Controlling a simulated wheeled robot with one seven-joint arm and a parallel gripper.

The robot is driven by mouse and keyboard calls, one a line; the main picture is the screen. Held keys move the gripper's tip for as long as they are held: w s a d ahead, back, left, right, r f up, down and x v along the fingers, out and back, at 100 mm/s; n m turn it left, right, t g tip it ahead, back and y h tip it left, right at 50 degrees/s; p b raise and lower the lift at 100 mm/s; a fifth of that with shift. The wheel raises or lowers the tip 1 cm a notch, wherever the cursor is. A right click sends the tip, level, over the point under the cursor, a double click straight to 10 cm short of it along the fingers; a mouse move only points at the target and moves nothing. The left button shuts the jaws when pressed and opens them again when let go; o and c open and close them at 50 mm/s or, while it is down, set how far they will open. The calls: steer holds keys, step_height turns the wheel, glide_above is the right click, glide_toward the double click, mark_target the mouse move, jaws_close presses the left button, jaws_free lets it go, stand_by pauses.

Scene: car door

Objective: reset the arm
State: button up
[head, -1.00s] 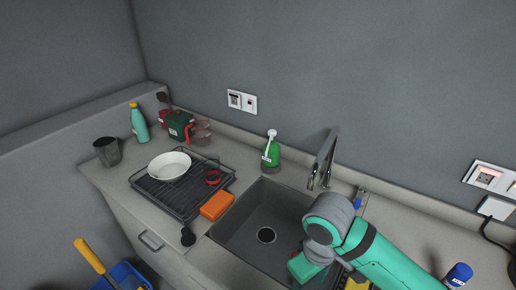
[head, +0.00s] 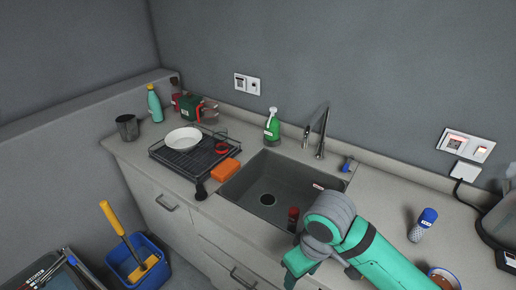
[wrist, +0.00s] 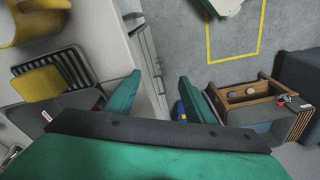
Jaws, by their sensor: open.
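My gripper (head: 300,264) is teal and hangs at the front edge of the counter, by the near right corner of the sink (head: 238,186). My teal arm comes in from the lower right, with a grey wrist joint above the gripper. In the wrist view, the two teal fingers of my gripper (wrist: 159,76) stand apart with nothing between them. Past them are the drawer fronts and the grey floor. The fingertips are mostly hidden in the head view.
A dark red-capped item (head: 293,216) stands near the gripper at the sink's front. A faucet (head: 322,135), green soap bottle (head: 272,125) and dish rack (head: 192,165) surround the sink. A blue bucket (head: 140,258) is on the floor.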

steer(key=w+a+r+m+t+y, duration=0.25)
steer(key=w+a+t+y, duration=0.2)
steer(key=a, duration=0.45)
steer(key=w+a+r+m+t+y, duration=0.1)
steer(key=w+a+r+t+y, duration=0.3)
steer(key=a, duration=0.4)
steer(key=w+a+r+m+t+y, duration=0.2)
steer(key=w+a+r+t, duration=0.25)
steer(key=a, duration=0.45)
steer(key=s+d+f+m+t+h, duration=0.2)
steer(key=s+d+f+m+h, duration=0.3)
steer(key=f, duration=0.4)
steer(key=s+d+f+m+t+h, duration=0.25)
steer(key=s+f+h, duration=0.25)
steer(key=s+f, duration=0.3)
steer(key=s+d+f+n+g, duration=0.1)
steer(key=s+d+f+n, duration=0.2)
steer(key=s, duration=0.8)
steer(key=s+d+f+n+g+h, duration=0.1)
steer(key=s+d+f+n, duration=0.2)
steer(key=s, duration=0.8)
steer(key=shift+d+g, duration=0.35)
steer(key=shift+d, duration=0.6)
